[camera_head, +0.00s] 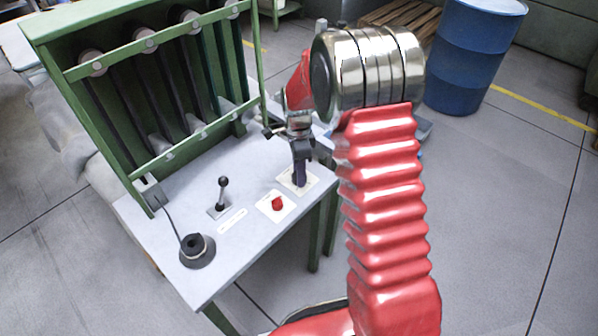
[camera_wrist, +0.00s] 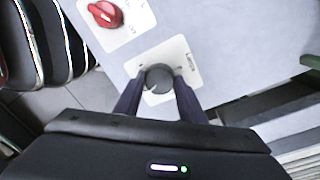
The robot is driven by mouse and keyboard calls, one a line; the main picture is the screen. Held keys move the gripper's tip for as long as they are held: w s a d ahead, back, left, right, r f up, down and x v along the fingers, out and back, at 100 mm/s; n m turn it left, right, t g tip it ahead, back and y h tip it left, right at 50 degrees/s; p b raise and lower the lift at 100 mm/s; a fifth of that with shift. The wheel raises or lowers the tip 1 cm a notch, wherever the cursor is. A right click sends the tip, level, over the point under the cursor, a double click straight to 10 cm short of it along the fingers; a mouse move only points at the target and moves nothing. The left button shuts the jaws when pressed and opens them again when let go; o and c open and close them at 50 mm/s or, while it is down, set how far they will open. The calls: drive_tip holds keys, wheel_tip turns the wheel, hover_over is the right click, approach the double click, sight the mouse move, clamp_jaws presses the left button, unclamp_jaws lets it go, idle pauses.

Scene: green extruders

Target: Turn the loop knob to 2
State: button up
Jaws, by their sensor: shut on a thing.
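In the wrist view a round dark grey knob (camera_wrist: 158,78) sits on a white square plate (camera_wrist: 180,52) with small marks around it. My gripper (camera_wrist: 160,88) has its two dark fingers on either side of the knob and is shut on it. In the head view my gripper (camera_head: 300,174) points down at the white plate (camera_head: 312,180) near the right side of the grey tabletop, and it hides the knob there. I cannot read the marks on the plate, so the knob's setting is unclear.
A red knob (camera_head: 277,203) on its own white plate is close to the left. A black lever (camera_head: 222,193) and a black round part with a cable (camera_head: 197,250) stand further left. A green frame (camera_head: 150,45) rises behind. A blue barrel (camera_head: 470,55) stands on the floor.

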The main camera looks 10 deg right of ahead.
drive_tip(key=shift+w, duration=0.1)
drive_tip(key=o, duration=1)
drive_tip(key=shift+o, duration=0.2)
wheel_tip(320, 180, up, 14)
drive_tip(key=shift+w+f, duration=0.15)
drive_tip(key=shift+w, duration=0.3)
